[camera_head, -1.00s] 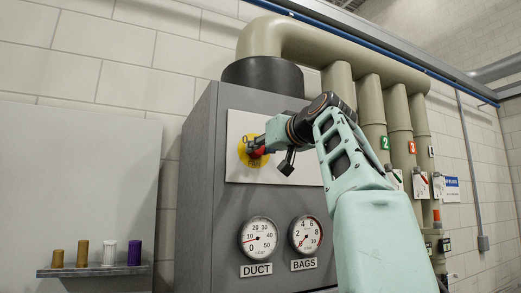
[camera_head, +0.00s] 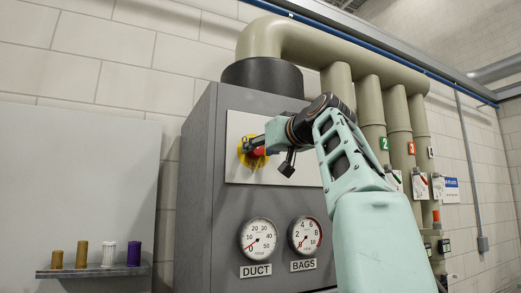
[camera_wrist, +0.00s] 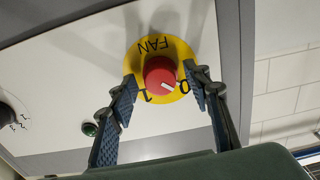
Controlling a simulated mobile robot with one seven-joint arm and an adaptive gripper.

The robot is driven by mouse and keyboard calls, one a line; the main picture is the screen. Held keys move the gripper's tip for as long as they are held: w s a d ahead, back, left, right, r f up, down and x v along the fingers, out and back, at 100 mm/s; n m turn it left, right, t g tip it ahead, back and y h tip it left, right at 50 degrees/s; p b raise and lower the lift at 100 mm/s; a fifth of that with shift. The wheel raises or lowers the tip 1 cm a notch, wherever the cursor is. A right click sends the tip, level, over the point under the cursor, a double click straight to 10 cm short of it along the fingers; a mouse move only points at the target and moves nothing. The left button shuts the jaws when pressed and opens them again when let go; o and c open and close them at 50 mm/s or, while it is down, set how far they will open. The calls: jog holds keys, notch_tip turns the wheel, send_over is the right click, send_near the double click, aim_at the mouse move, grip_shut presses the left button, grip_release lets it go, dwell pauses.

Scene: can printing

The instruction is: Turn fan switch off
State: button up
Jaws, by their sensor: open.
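The fan switch is a red round knob (camera_wrist: 159,70) on a yellow disc (camera_wrist: 180,50) marked FAN, 1 and 0. In the wrist view its white mark lies at the lower right of the knob, toward the 0. My gripper (camera_wrist: 162,84) is open, with one blue-grey finger on each side of the knob and small gaps between. In the head view my gripper (camera_head: 252,145) is at the yellow disc (camera_head: 246,160) on the grey cabinet's white panel, and partly covers the red knob (camera_head: 259,151).
Two dials, DUCT (camera_head: 258,237) and BAGS (camera_head: 305,235), sit below the panel. A shelf (camera_head: 95,271) with coloured cylinders is at the left.

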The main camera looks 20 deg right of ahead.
jog(key=s, duration=1.2)
jog(key=shift+d, duration=0.2)
jog(key=shift+f, duration=0.1)
